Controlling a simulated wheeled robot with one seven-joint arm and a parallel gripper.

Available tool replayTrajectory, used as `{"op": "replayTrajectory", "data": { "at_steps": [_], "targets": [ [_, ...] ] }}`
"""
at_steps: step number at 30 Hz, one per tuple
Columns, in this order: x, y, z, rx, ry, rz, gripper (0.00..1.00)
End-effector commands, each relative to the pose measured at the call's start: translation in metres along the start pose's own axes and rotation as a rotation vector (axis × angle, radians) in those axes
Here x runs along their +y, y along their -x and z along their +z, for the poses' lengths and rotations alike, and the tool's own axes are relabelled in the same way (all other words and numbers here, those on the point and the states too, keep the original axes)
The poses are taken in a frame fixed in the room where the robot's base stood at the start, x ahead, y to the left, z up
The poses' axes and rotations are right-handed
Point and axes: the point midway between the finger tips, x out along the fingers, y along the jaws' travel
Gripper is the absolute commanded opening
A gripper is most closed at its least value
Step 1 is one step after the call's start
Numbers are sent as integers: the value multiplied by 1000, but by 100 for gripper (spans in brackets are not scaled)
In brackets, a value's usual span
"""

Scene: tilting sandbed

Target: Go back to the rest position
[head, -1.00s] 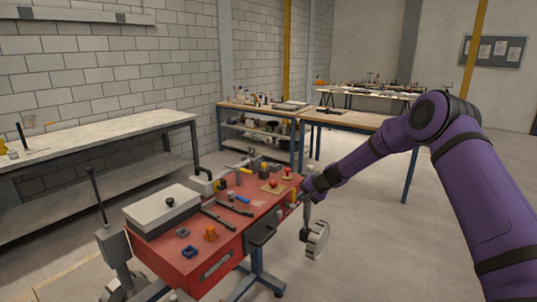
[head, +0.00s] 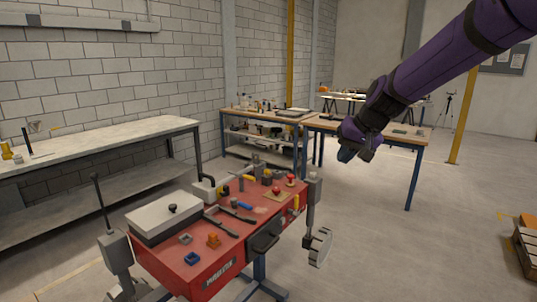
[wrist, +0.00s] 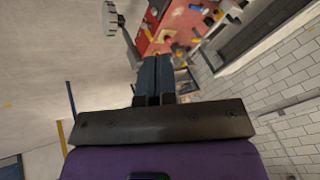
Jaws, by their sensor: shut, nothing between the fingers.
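My gripper (head: 346,155) is raised in the air to the right of and above the red bench (head: 272,215) in the head view, clear of everything. Its two fingers (wrist: 153,72) show pressed together in the wrist view, with nothing between them. The purple arm comes in from the upper right of the head view. The red bench also shows beyond the fingertips in the wrist view (wrist: 186,20).
The red bench carries a grey lidded box (head: 163,216), small blocks, tools and red knobs. A handwheel (head: 320,247) hangs at its right side. A long workbench (head: 90,140) stands at the left wall, a wooden table (head: 340,127) behind. The floor at right is largely clear.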

Motion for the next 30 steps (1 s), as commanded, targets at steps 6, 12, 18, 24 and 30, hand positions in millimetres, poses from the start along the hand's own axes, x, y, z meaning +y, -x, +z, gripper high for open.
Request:
{"op": "replayTrajectory", "data": {
  "at_steps": [6, 12, 18, 24, 30],
  "targets": [
    [3, 65, 52, 16, 46, 78, 0],
    [11, 113, 105, 30, 72, 146, 0],
    [24, 152, 162, 45, 87, 211, 0],
    [41, 180, 220, 64, 95, 271, 0],
    [58, 195, 271, 78, 93, 318, 0]
  ]
}}
